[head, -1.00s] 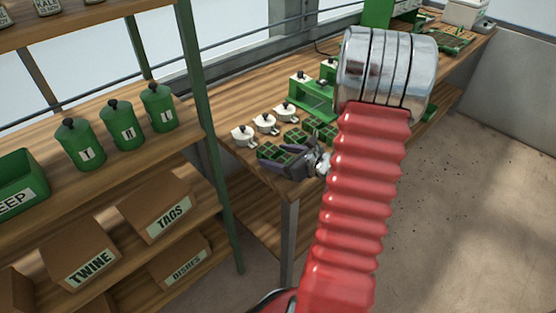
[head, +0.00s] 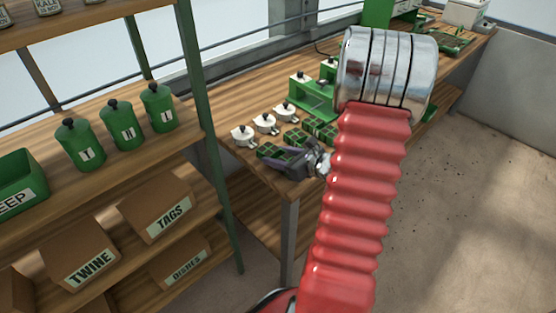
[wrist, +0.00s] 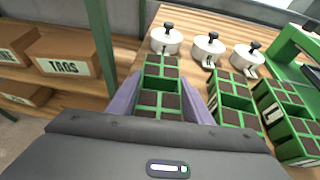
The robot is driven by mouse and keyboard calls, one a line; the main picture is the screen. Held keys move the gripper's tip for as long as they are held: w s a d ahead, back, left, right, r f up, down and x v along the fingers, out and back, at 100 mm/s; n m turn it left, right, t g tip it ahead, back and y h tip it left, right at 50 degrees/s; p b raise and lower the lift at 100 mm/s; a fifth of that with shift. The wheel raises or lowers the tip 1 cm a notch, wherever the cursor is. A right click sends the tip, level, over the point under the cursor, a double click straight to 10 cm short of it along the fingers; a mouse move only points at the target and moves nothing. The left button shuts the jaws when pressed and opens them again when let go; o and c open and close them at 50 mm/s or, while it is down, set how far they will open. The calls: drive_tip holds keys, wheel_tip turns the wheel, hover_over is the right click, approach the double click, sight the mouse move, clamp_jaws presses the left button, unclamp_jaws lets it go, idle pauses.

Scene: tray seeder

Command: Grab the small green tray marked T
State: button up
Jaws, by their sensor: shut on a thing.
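A small green tray (wrist: 161,84) with dark soil cells lies between the two purple-grey fingers of my gripper (wrist: 160,98) in the wrist view. The fingers are shut on its left and right sides. In the head view the same tray (head: 269,150) shows at the near corner of the bench, with my gripper (head: 283,156) around it. Its letter mark is hidden from both views. I cannot tell whether it is clear of the bench top.
Two more green trays, a middle one (wrist: 236,98) and a right one (wrist: 290,120) with a white label, stand to the right. White lidded pots (wrist: 166,40) stand behind the trays. A green press (head: 311,92) is further back. A shelf with boxes (head: 157,208) is at left.

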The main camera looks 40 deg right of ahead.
drive_tip(key=shift+c, duration=1.1)
drive_tip(key=shift+r, duration=0.1)
wheel_tip(320, 180, up, 10)
idle(0.3)
